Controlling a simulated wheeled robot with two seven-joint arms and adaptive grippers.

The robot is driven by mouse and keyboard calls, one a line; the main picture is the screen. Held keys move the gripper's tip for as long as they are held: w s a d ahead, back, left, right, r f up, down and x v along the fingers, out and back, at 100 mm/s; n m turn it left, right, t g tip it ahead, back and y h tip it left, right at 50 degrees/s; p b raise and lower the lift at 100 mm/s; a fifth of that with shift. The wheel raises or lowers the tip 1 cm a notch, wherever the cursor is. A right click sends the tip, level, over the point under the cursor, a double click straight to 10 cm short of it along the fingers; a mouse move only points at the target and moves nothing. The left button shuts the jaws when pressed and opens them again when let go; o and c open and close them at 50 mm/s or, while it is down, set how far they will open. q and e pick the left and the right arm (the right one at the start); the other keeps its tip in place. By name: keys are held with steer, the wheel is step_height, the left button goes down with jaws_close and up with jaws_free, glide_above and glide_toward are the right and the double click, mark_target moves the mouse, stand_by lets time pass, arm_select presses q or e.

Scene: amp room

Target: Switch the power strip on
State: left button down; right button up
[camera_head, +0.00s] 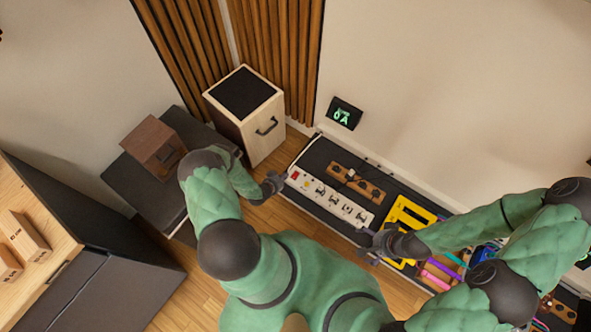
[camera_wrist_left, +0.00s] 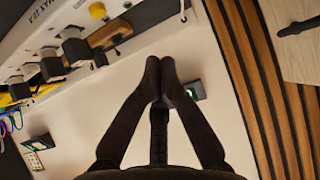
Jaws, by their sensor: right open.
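A white power strip (camera_head: 330,201) with a row of sockets lies on a dark bench top in the head view. In the left wrist view the fingers (camera_wrist_left: 160,68) point past the strip (camera_wrist_left: 62,22), which shows black plugs and a round yellow button (camera_wrist_left: 97,10). Whether the gripper touches the strip cannot be told. My right gripper (camera_head: 368,247) is open near the bench's front edge, right of the strip.
A wooden block with dark round knobs (camera_head: 357,183) lies behind the strip. A yellow tray (camera_head: 404,213) and colourful items stand to its right. A small display (camera_head: 344,114) is on the wall. A wooden speaker cabinet (camera_head: 246,110) stands left of the bench.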

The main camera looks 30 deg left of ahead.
arm_select(q)
steer(key=shift+w, duration=0.1)
steer(key=b, duration=0.5)
glide_above(295, 175)
steer(key=s, duration=0.1)
step_height(295, 175, down, 6)
steer(key=shift+f, duration=0.1)
steer(key=f, duration=0.1)
steer(key=f+b, duration=0.1)
steer(key=f, duration=0.1)
steer(key=shift+w+a+b, duration=0.1)
steer(key=shift+w+b, duration=0.2)
steer(key=shift+w, duration=0.1)
steer(key=shift+w+f, duration=0.1)
steer(key=shift+f, duration=0.35)
